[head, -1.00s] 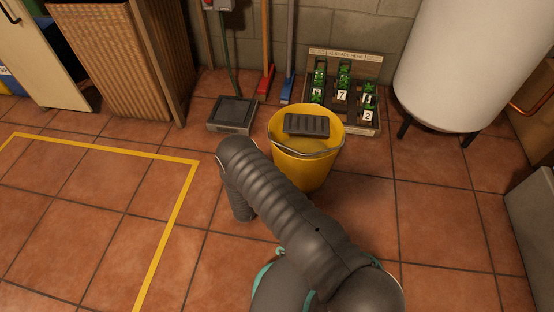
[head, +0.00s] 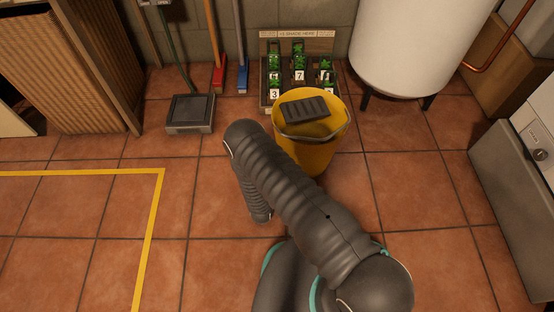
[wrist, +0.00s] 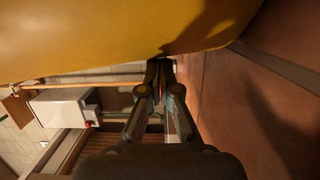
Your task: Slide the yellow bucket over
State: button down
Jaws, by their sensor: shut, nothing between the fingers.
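In the wrist view the bucket's side (wrist: 110,30) fills the upper part, very close. My gripper (wrist: 160,66) is shut and empty, low near the floor, with its fingertips at the lower edge of the bucket; I cannot tell whether they touch it. In the head view my gripper is hidden behind my arm, which reaches down to the left of the bucket.
A yellow floor outline (head: 155,215) lies to the left, with clear tiles between. Behind stand a flat dark scale (head: 190,112), a red brush (head: 219,78), a blue brush (head: 242,78), a rack of numbered plants (head: 298,65) and a white tank (head: 405,45). A grey appliance (head: 510,210) stands right.

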jog(key=shift+a, duration=0.45)
jog(key=a+b, duration=0.1)
jog(key=a, duration=0.2)
jog(key=shift+f+b, duration=0.2)
jog(key=shift+b, duration=0.2)
jog(key=v, duration=0.4)
jog(key=p+v, duration=0.1)
jog(key=v, duration=0.4)
jog(key=shift+r, duration=0.2)
jog(key=shift+s+a, duration=0.15)
jog(key=shift+s, duration=0.4)
